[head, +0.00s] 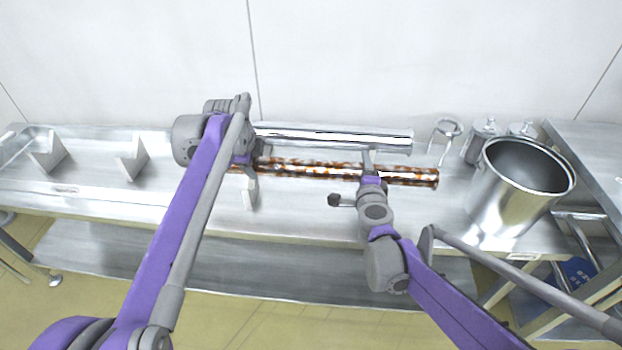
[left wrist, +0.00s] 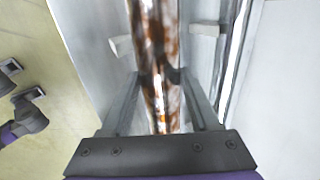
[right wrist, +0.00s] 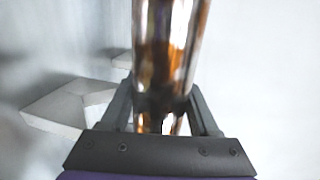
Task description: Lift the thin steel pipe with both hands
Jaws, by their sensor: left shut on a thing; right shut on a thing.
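A thin steel pipe (head: 315,169) with brown, rust-like mottling lies level along the bench, in front of a plain shiny pipe. My left gripper (head: 250,168) is shut on it near its left end, which my arm hides in the head view. The left wrist view shows the mottled pipe (left wrist: 158,60) between the two fingers. My right gripper (head: 369,165) is shut on it toward its right end. The right wrist view shows the pipe (right wrist: 165,50) between those fingers too. I cannot tell whether the pipe is clear of its supports.
The plain shiny pipe (head: 335,136) lies close behind. Pale support blocks (head: 132,158) stand on the steel bench (head: 90,195) at left. A large steel pot (head: 505,205) and small metal vessels (head: 484,136) stand at right. The wall is close behind.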

